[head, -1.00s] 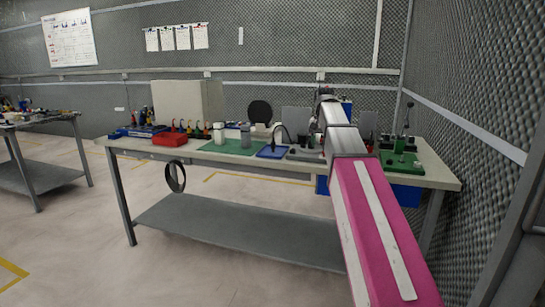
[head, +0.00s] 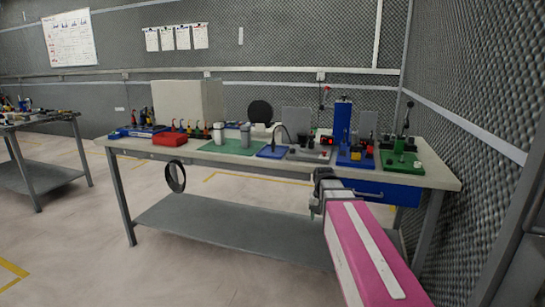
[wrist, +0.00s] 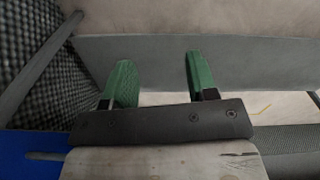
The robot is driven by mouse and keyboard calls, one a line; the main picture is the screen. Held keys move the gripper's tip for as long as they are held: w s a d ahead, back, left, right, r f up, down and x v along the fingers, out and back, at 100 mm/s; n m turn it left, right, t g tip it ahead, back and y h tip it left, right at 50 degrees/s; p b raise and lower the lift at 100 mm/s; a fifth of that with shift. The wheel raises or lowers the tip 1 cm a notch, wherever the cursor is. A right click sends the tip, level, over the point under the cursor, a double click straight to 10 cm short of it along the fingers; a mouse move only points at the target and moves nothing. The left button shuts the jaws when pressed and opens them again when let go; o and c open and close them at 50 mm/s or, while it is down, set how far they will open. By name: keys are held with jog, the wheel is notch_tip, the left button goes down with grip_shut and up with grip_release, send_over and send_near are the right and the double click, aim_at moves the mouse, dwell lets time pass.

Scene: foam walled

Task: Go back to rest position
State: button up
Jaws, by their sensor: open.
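My gripper (wrist: 158,82) shows in the wrist view with two green fingers apart and nothing between them. In the head view my pink arm reaches in from the lower right, and its grey end is in front of the right part of the workbench (head: 222,161), below the level of its top. The fingertips are hard to make out in the head view. The wrist view looks down past the fingers to a grey surface and pale floor.
The bench top holds a red bin (head: 170,138), a green mat (head: 235,147), a blue press (head: 342,122) and a green fixture (head: 400,160). A blue drawer (head: 385,191) hangs under the right end. A foam wall (head: 470,90) stands close on the right. Floor is open at the left.

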jog(key=s+f+n, duration=0.1)
jog(key=s+f, duration=1.1)
jog(key=f, duration=0.3)
jog(key=shift+s+n, duration=0.3)
